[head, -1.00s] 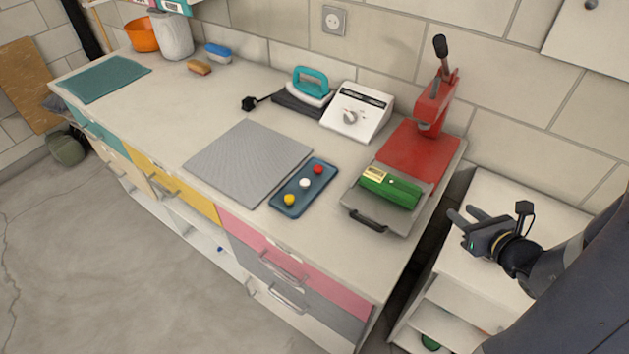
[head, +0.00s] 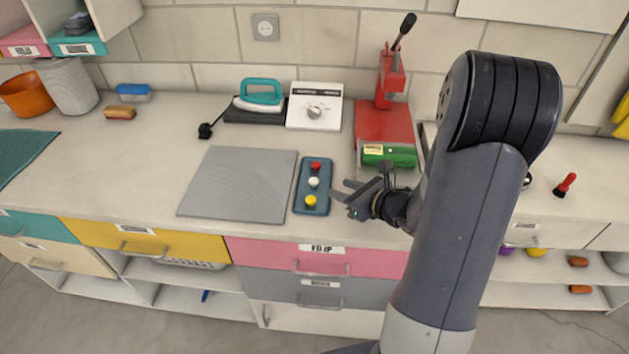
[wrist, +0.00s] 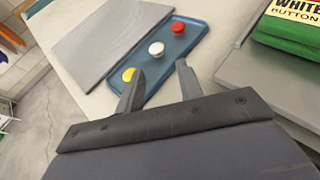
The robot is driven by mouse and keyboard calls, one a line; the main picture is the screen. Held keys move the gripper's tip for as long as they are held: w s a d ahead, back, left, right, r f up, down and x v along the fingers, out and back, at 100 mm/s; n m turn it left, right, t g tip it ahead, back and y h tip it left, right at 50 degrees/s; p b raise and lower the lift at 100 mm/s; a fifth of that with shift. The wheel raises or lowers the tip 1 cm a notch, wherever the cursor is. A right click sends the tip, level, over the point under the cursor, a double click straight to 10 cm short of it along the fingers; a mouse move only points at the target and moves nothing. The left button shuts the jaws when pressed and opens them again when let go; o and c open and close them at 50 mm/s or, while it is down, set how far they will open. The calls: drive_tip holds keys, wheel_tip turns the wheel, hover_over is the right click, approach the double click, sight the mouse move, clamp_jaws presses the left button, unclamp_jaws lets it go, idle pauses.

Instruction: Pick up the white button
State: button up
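The white button (head: 314,182) lies on a blue tray (head: 300,208), between a red button (head: 315,166) and a yellow button (head: 310,201). In the wrist view the white button (wrist: 156,48) is in the middle of the row, beyond my fingertips. My gripper (head: 339,190) is just right of the tray in the head view, apart from the white button. Its two fingers (wrist: 160,80) are spread with nothing between them, the left one overlapping the tray near the yellow button in the wrist view.
A grey mat (head: 238,185) lies left of the tray. A white dial device (head: 314,106) and teal iron (head: 260,97) stand behind.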

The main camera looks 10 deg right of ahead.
sight(314, 179)
drive_tip(key=x, duration=0.3)
drive_tip(key=shift+s+a, duration=0.15)
drive_tip(key=shift+a, duration=0.1)
drive_tip(key=shift+p+x, duration=0.85)
drive_tip(key=shift+x, duration=2.2)
drive_tip(key=shift+c, duration=0.2)
drive_tip(key=shift+s, duration=0.1)
drive_tip(key=c, duration=0.7)
drive_tip(key=shift+r, duration=0.1)
